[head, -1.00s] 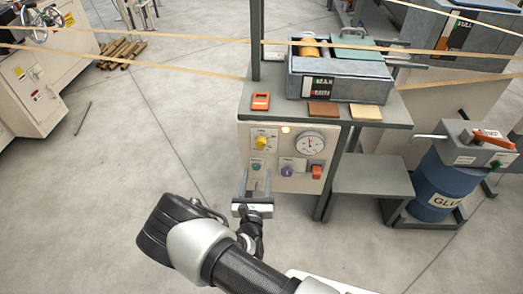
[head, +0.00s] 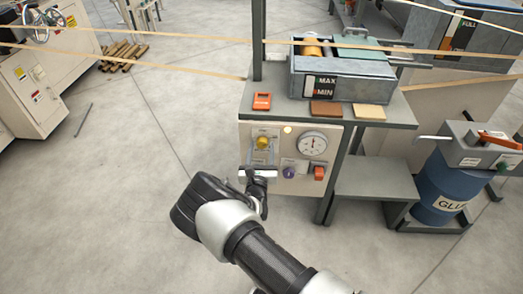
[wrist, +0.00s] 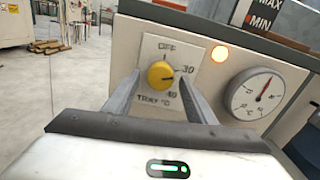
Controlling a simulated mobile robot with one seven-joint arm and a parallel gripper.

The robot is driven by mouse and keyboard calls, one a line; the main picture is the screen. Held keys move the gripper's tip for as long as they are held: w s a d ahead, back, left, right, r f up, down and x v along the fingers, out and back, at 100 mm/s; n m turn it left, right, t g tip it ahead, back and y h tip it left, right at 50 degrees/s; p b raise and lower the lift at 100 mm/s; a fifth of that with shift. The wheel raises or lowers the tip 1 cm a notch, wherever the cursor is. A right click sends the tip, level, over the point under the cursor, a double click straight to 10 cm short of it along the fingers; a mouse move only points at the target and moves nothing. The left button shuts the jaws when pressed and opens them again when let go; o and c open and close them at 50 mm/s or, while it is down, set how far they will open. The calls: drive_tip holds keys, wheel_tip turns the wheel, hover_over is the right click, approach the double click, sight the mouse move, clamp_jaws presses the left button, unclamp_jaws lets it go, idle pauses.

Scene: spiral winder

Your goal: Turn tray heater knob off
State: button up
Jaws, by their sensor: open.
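My gripper (wrist: 159,83) is open, with one finger on each side of the knob in the wrist view. Whether the fingers touch it I cannot tell. In the head view my gripper (head: 262,155) is in front of the panel, hiding the part below the knob.
An orange lamp (wrist: 219,54) glows beside a round gauge (wrist: 257,95). The tabletop edge overhangs above. Open floor lies to the left.

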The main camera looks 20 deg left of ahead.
drive_tip(key=c, duration=1)
drive_tip(key=shift+c, duration=0.2)
drive_tip(key=shift+n, duration=0.3)
drive_tip(key=n, duration=0.6)
drive_tip(key=shift+d+n+p, duration=0.15)
drive_tip(key=shift+n+p, duration=0.15)
drive_tip(key=shift+p, duration=0.1)
drive_tip(key=n, duration=0.6)
drive_tip(key=shift+r+n, duration=0.15)
drive_tip(key=shift+n, duration=0.15)
drive_tip(key=shift+d, duration=0.1)
drive_tip(key=o, duration=1)
